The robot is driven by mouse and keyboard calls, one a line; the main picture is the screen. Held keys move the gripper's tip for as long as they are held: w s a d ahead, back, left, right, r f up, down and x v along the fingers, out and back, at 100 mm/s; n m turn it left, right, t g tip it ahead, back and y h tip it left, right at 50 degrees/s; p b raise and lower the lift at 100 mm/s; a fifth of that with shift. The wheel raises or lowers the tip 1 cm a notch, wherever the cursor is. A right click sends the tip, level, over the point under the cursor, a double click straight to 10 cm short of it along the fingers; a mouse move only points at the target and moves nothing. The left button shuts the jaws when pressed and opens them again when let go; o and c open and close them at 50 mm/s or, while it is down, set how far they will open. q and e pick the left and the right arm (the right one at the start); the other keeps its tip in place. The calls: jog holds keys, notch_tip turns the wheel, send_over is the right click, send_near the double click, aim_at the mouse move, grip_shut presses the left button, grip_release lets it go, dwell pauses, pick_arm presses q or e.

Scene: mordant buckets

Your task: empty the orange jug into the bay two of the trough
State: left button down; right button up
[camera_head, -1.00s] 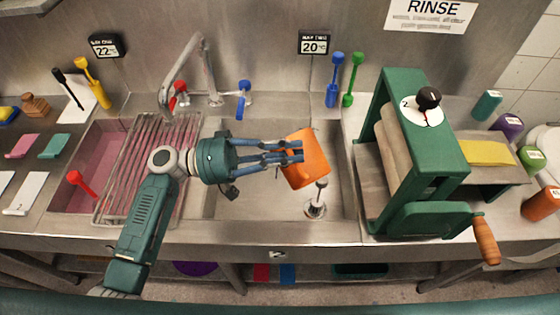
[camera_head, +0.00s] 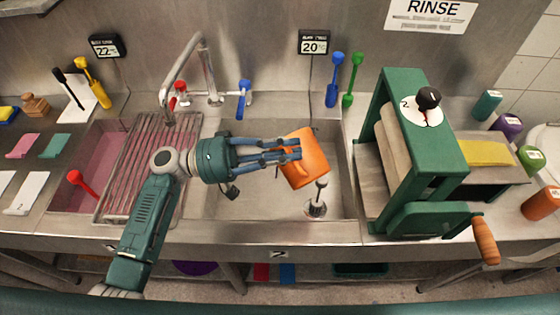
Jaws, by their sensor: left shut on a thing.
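The orange jug (camera_head: 310,160) is tilted in the air over the right bay of the steel trough, marked with a 2 on its front edge. My left gripper (camera_head: 292,150) reaches in from the left and is shut on the orange jug. The jug's inside and any liquid in it are hidden from this view. Bay two (camera_head: 235,206) has a bare grey floor, with a drain plug (camera_head: 316,207) standing upright near its right front. My right gripper does not show.
A slatted rack (camera_head: 140,180) lies over part of the left bay, which holds pinkish liquid. The tap (camera_head: 205,70) rises behind the trough. A green mangle (camera_head: 415,150) with a wooden crank handle (camera_head: 486,240) stands close to the right of bay two.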

pick_arm(q)
jog(key=shift+w+a+n+h, duration=0.3)
jog(key=shift+w+n, duration=0.2)
dwell(1.0)
jog(key=shift+w+a+f+n+t+h, duration=0.1)
jog(key=shift+w+a+n+t+h, duration=0.15)
jog(key=shift+w+a+n, duration=0.3)
jog(key=shift+w+a+f+n+t+h, duration=0.15)
jog(key=shift+w+a+n+h, duration=0.15)
jog(key=shift+w, duration=0.4)
dwell(1.0)
jog(key=shift+w+a+f+n+t+h+b, duration=0.25)
jog(key=shift+w+n+b, duration=0.2)
jog(key=shift+n+b, duration=0.25)
jog(key=shift+w+a+f+n+t+h+b, duration=0.15)
jog(key=shift+w+a+n+t+b, duration=0.2)
jog(key=shift+b, duration=0.4)
dwell(0.4)
